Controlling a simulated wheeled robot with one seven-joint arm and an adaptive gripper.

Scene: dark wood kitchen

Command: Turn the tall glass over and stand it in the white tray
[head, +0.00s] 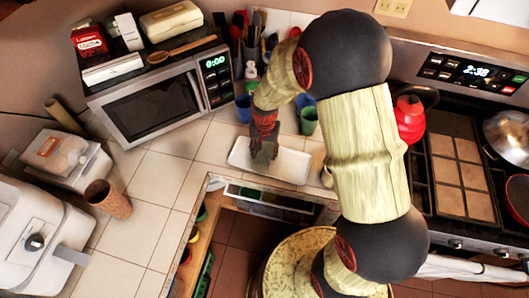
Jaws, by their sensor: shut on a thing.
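The white tray (292,166) lies on the tiled counter in the middle of the view. My gripper (264,143) points down over its left half and is shut on a dark grey-green thing (263,158), which looks like the tall glass. The glass is small and mostly blended with the dark fingers, so its outline and which end is up cannot be told. It appears low over the tray; whether it touches the tray floor is unclear.
Blue (243,108) and green (308,121) cups stand behind the tray. A microwave (158,92) is at the back left; a red kettle (409,119) and stove are at right. An open drawer (268,197) lies in front.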

